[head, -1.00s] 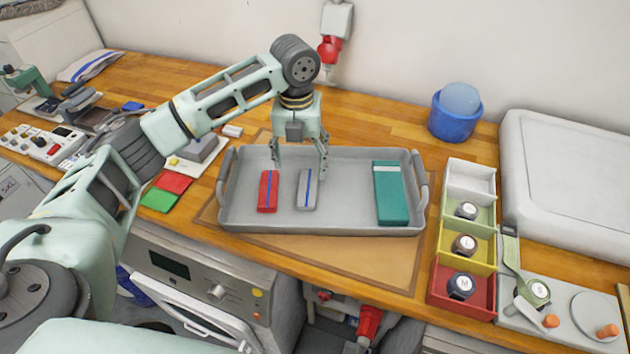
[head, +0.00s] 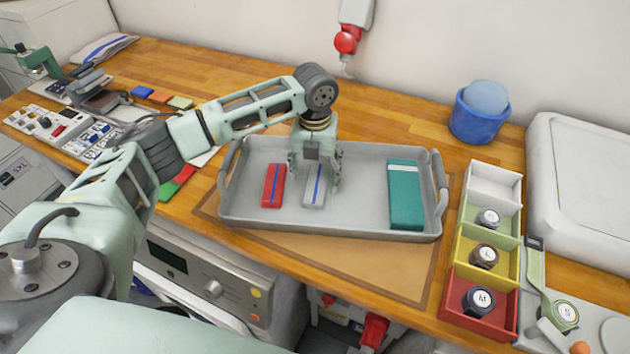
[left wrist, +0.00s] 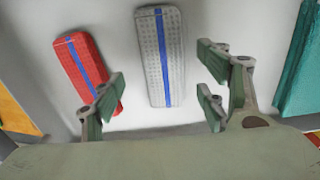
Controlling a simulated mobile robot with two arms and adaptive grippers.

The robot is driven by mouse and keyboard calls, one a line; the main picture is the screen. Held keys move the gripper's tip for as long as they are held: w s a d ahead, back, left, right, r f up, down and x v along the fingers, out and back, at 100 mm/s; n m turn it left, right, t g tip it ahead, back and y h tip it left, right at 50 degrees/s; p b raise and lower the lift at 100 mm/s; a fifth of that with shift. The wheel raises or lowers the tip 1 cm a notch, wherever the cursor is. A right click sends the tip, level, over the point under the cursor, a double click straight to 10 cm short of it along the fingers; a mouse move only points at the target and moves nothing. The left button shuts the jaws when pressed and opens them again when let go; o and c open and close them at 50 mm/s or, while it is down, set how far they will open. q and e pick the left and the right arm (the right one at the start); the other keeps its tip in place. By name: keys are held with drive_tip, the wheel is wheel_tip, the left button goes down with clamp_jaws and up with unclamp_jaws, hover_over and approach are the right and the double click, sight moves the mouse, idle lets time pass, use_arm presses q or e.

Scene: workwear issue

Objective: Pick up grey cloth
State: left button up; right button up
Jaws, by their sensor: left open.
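The grey cloth (head: 315,187) is a folded strip with a blue stripe, lying flat in the grey tray (head: 280,222). It also shows in the left wrist view (left wrist: 153,70), beyond and between my fingers. My left gripper (head: 314,182) points down over the cloth. Its fingers are spread and nothing is between them in the left wrist view (left wrist: 160,108). A red cloth (head: 272,186) with a blue stripe lies left of the grey one. A teal folded item (head: 405,197) with a pale band lies at the tray's right. My right gripper is not in view.
Right of the tray stands a row of coloured bins (head: 480,322) holding round lettered tags. A blue tub (head: 478,118) stands behind. Coloured squares (head: 178,182) lie left of the tray, near my arm. The tray's walls surround the cloths.

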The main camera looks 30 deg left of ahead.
sight(316, 184)
use_arm(q)
drive_tip(key=shift+w+f, duration=0.15)
drive_tip(key=shift+f, duration=1.15)
drive_tip(key=c, duration=1.2)
drive_tip(key=shift+r, duration=0.1)
drive_tip(key=shift+c, duration=0.2)
